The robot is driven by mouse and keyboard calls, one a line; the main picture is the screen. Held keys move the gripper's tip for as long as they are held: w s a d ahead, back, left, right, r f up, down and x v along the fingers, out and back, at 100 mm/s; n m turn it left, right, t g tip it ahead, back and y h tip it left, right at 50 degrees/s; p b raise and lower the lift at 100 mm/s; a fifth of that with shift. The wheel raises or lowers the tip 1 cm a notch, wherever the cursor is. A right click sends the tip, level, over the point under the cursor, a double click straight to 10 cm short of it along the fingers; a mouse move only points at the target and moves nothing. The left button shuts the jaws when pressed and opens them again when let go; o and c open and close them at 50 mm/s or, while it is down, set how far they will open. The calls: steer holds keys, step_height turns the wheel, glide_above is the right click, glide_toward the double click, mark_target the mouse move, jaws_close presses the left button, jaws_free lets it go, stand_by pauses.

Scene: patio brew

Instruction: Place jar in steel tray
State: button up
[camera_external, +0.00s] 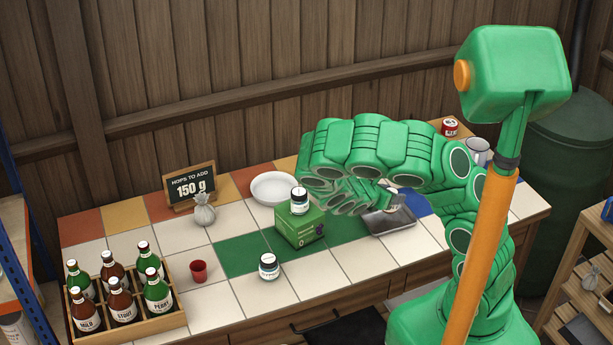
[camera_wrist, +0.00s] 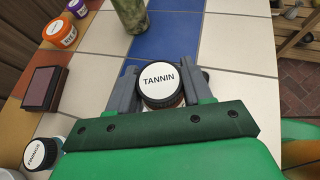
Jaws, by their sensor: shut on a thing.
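A jar with a black rim and a white lid marked TANNIN (camera_wrist: 160,80) is between the two grey fingers of my gripper (camera_wrist: 160,88), which is shut on it. In the external view my gripper (camera_external: 388,200) is over the steel tray (camera_external: 398,226), and my arm hides most of the held jar. I cannot tell whether the jar's base touches the tray. A second jar (camera_external: 299,206) stands on a green box (camera_external: 298,233), left of the tray. A third jar (camera_external: 269,272) stands on the tiles at the front.
A white bowl (camera_external: 270,187), a small sack (camera_external: 204,215) and a chalkboard reading 150 g (camera_external: 190,184) stand further left. A red cup (camera_external: 198,271) stands near a bottle crate (camera_external: 165,329). A red can (camera_external: 450,124) and a grey mug (camera_external: 480,148) stand back right.

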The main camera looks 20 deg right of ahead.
steer(key=shift+f, duration=2)
steer(key=shift+f, duration=0.1)
steer(key=o, duration=1.1)
steer(key=v, duration=1.2)
